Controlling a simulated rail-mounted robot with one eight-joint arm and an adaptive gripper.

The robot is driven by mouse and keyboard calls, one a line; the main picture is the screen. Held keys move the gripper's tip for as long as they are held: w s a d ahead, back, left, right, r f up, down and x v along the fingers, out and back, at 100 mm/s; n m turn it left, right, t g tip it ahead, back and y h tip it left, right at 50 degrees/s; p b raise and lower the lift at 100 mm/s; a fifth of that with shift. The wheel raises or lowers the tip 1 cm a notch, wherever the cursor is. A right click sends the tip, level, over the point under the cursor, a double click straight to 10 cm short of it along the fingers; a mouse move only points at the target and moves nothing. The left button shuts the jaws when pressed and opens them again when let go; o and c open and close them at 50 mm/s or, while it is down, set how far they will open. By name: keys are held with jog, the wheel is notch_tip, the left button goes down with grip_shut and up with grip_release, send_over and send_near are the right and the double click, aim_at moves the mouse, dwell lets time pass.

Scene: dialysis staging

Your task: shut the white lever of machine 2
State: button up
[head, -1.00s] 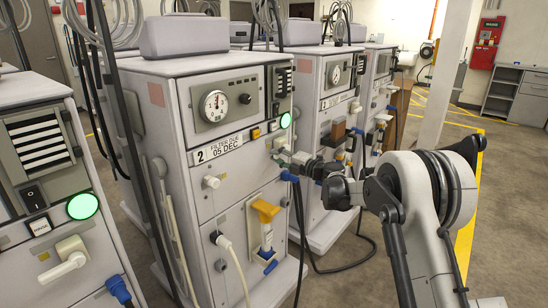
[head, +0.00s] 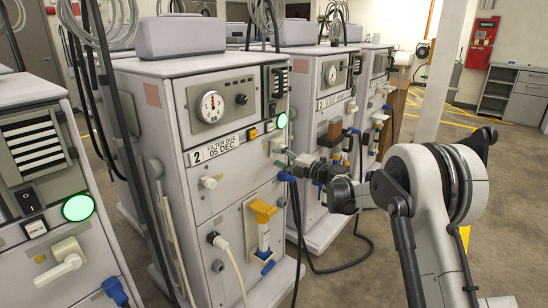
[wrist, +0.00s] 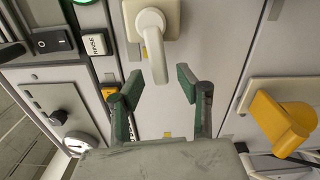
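Machine 2 (head: 190,170), a pale cabinet labelled "2", stands in the middle of the head view. Its white lever (wrist: 152,45) sits on a cream plate (wrist: 172,22) at the top of the wrist view, its handle pointing down in the picture toward my gripper. In the head view the plate (head: 277,145) shows, but the lever is small and partly hidden by my gripper (head: 289,157). In the wrist view my gripper (wrist: 160,83) is open, its green-padded fingers apart on either side of the handle's end. I see no contact.
A yellow handle (head: 263,211) is lower on machine 2; it also shows right in the wrist view (wrist: 283,121). A black rocker switch (wrist: 52,41) is left of the lever. Machine 1, with its own white lever (head: 62,268), stands left. Dark hoses hang near my gripper.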

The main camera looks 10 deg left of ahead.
jog(key=v, duration=0.9)
jog(key=shift+c, duration=0.4)
